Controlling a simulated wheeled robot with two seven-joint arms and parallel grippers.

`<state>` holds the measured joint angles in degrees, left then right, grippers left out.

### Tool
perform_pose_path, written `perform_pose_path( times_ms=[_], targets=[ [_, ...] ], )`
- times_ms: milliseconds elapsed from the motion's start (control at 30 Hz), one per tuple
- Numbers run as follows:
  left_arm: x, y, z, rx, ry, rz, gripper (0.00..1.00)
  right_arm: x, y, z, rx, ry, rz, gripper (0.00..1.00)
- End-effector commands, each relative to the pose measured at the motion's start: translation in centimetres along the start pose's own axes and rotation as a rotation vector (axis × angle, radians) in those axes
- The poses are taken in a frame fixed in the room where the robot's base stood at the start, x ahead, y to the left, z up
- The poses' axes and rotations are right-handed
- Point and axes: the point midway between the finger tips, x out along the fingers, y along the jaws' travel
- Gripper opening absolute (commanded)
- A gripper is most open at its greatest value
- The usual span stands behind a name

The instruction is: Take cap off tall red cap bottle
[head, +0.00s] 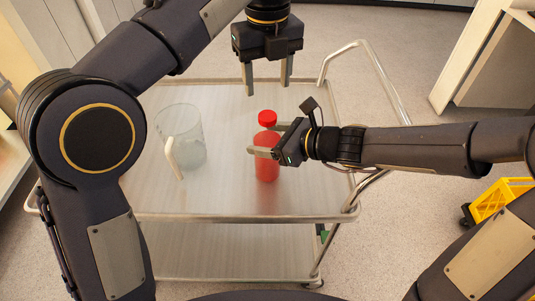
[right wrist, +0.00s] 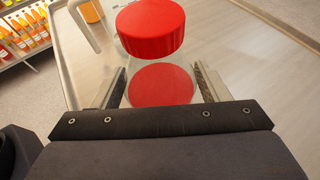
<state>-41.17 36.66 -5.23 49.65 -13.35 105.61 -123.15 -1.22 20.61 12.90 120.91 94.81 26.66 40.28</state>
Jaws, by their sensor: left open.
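The tall red-cap bottle (head: 267,168) stands upright on the metal cart, with red juice inside. Its red cap (head: 267,118) sits on top; the cap also shows large in the right wrist view (right wrist: 151,30). My right gripper (head: 262,140) comes in from the right with one finger on each side of the bottle's upper body, below the cap. It appears shut on the bottle, and the fingers look to be against its sides. My left gripper (head: 268,90) points down, open and empty, above and slightly behind the cap, apart from it.
A clear glass jug (head: 183,140) with a pale handle stands on the cart (head: 220,203), left of the bottle. The cart has a raised rail and a lower shelf. A yellow crate (head: 490,200) is at right. Shelved juice bottles (right wrist: 22,35) show in the right wrist view.

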Motion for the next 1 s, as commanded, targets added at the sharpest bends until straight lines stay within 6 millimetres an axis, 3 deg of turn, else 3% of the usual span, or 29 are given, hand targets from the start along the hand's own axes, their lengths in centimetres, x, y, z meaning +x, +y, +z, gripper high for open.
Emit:
perform_pose_path(
  times_ms=[67, 500, 767, 1000],
  targets=[
    [0.0, 0.0, 0.0, 0.0, 0.0, 0.0, 0.56, 0.0, 0.0, 0.0, 0.0, 0.0, 0.0, 0.58],
    [0.0, 0.0, 0.0, 0.074, 0.0, 0.0, 0.56, 0.0, 0.0, 0.0, 0.001, 0.0, 0.0, 0.0],
    [0.2, 0.0, 0.0, 0.366, 0.001, 0.001, 0.56, 0.0, 0.0, 0.0, 0.001, 0.0, 0.0, 0.0],
    [3.0, 0.1, 0.0, 0.396, 0.002, 0.003, 0.56, 0.0, 0.0, 0.0, 0.001, 0.0, 0.0, 0.0]
  ],
)
